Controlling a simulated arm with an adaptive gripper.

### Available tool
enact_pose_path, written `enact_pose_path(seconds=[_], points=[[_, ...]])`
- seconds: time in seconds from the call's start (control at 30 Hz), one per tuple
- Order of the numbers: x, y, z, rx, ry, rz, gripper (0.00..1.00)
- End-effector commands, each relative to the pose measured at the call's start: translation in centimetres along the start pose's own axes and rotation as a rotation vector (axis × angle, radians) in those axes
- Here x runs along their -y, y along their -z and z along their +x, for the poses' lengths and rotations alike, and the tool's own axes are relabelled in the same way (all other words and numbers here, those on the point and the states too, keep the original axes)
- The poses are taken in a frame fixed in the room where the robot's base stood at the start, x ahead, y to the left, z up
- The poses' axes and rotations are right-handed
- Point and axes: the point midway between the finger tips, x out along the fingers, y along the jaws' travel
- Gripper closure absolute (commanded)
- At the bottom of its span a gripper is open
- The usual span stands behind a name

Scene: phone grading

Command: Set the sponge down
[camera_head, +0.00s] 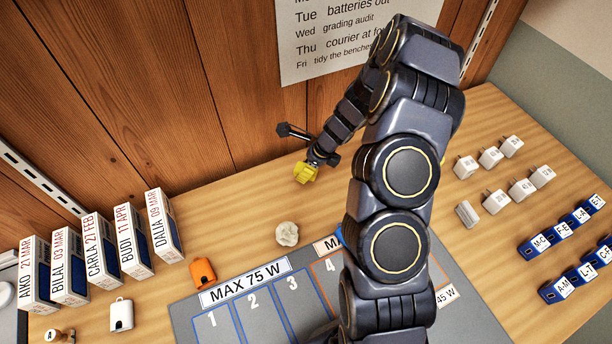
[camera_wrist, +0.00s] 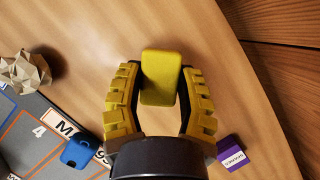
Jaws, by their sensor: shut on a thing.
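The sponge (camera_wrist: 160,78) is a yellow-green block. In the wrist view it sits upright in the picture between the tips of my gripper (camera_wrist: 161,85). My gripper has yellow ribbed fingers with dark inner pads and is shut on the sponge. In the head view my gripper (camera_head: 306,173) is small, at the back of the wooden table, near the wood-panelled wall. The sponge cannot be told apart from the yellow fingers there. I cannot tell whether the sponge touches the table (camera_head: 225,205).
A crumpled pale lump (camera_head: 287,234) lies in front of my gripper. A grey mat (camera_head: 200,325) with numbered bays lies nearer. A purple block (camera_wrist: 232,152) and a blue object (camera_wrist: 78,152) lie near my gripper. White chargers (camera_head: 490,157) stand at right. Bare table surrounds the sponge.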

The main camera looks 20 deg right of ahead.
Motion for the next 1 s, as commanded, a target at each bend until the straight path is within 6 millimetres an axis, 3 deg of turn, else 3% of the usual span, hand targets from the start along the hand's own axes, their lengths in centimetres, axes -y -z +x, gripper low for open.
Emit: enact_pose_path(seconds=[0.27,0.63,0.67,0.7,1.0], points=[[-0.2,1.2,3.1,-0.001,-0.005,0.002,0.73],[-0.2,1.4,3.5,-0.001,-0.004,-0.001,0.73],[-0.1,1.4,3.4,-0.001,-0.003,-0.001,0.49],[-0.1,1.4,3.4,-0.001,-0.003,-0.001,0.37],[-0.1,1.4,3.3,-0.001,-0.002,0.0,0.37]])
